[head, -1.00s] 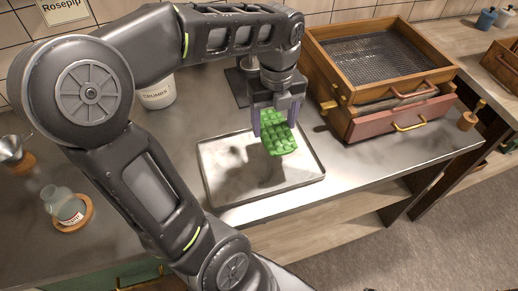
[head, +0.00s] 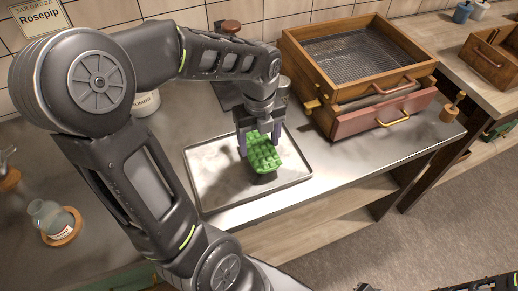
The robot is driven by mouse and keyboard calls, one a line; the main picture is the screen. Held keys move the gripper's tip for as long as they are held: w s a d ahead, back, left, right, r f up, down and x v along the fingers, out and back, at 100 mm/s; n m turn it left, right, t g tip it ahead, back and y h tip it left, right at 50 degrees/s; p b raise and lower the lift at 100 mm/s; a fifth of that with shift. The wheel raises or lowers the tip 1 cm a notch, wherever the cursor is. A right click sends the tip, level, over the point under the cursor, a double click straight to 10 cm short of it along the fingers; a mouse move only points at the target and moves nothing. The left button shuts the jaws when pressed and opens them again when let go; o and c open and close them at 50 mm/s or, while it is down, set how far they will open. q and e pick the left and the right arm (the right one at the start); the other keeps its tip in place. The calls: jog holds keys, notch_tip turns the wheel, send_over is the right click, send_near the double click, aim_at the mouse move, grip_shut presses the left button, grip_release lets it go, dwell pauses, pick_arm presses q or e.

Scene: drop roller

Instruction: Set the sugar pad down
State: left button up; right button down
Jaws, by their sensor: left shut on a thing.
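The sugar pad is a green slab with a grid of bumps (head: 263,157). It is tilted, over the right part of a shallow metal tray (head: 213,170) dusted pale. My left gripper (head: 262,138) is shut on the upper part of the pad, with a finger at each side. The pad's shadow lies close under its lower edge; I cannot tell whether it touches the tray. My right gripper is not in view; only a dark part shows at the bottom right edge.
A wooden drawer unit with a mesh top (head: 358,50) stands right of the tray, its pink-fronted drawer (head: 385,113) below. A glass jar on a wooden coaster (head: 50,218) is at left. A white crumbs pot (head: 146,103) is partly behind my arm.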

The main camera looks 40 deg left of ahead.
aim_at(259, 147)
pick_arm(q)
jog(key=shift+f, duration=1.8)
jog(key=shift+f, duration=0.2)
jog(key=o, duration=1.6)
jog(key=shift+r, duration=0.1)
notch_tip(259, 147, up, 12)
jog(key=shift+r+b, duration=0.15)
jog(key=shift+b, duration=0.2)
